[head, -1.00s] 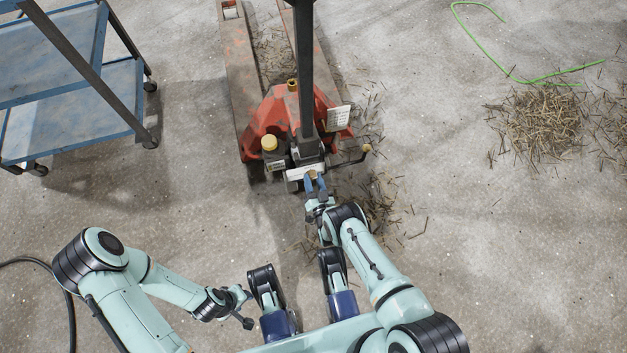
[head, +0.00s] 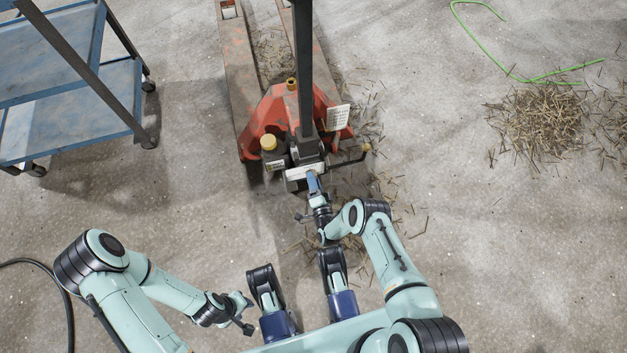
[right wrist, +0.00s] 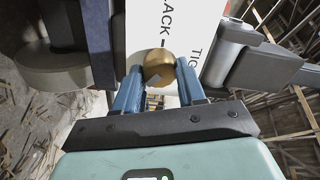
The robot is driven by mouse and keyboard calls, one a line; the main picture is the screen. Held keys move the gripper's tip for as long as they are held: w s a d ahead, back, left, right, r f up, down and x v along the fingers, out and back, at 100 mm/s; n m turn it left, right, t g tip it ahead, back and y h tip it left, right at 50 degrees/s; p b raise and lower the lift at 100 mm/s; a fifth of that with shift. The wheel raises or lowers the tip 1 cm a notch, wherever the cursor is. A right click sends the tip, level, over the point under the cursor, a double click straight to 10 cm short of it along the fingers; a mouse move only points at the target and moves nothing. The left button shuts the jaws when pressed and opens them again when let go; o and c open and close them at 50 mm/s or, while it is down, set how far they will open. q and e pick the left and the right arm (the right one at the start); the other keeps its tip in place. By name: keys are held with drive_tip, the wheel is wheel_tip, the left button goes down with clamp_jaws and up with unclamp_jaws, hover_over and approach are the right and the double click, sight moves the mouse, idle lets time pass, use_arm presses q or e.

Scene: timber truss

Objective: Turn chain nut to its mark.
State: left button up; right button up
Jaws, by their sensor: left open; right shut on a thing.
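The chain nut (right wrist: 158,67) is a round brass-coloured piece in the right wrist view, in front of a white plate (right wrist: 150,30) with black lettering and a black line above the nut. My right gripper (right wrist: 160,75) is shut on the nut, a blue finger on each side. In the head view my right gripper (head: 313,183) is at the front of the red pallet truck (head: 278,117), at the foot of its handle, and hides the nut. My left gripper (head: 246,308) is open and empty, low at the left, away from the truck. Most of the lettering is cut off.
A blue shelf cart (head: 90,110) stands at the upper left. A dark pedal arm (head: 348,158) sticks out to the right of the handle foot. Straw piles (head: 540,122) and a green hose (head: 500,60) lie at the right.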

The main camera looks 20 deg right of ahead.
use_arm(q)
drive_tip(key=shift+s+f, duration=0.15)
drive_tip(key=shift+s, duration=0.1)
use_arm(e)
drive_tip(key=shift+m, duration=0.6)
use_arm(q)
drive_tip(key=shift+s, duration=0.1)
use_arm(e)
drive_tip(key=shift+a, duration=0.1)
drive_tip(key=o, duration=1.1)
drive_tip(key=shift+w, duration=0.1)
drive_tip(key=shift+c, duration=0.2)
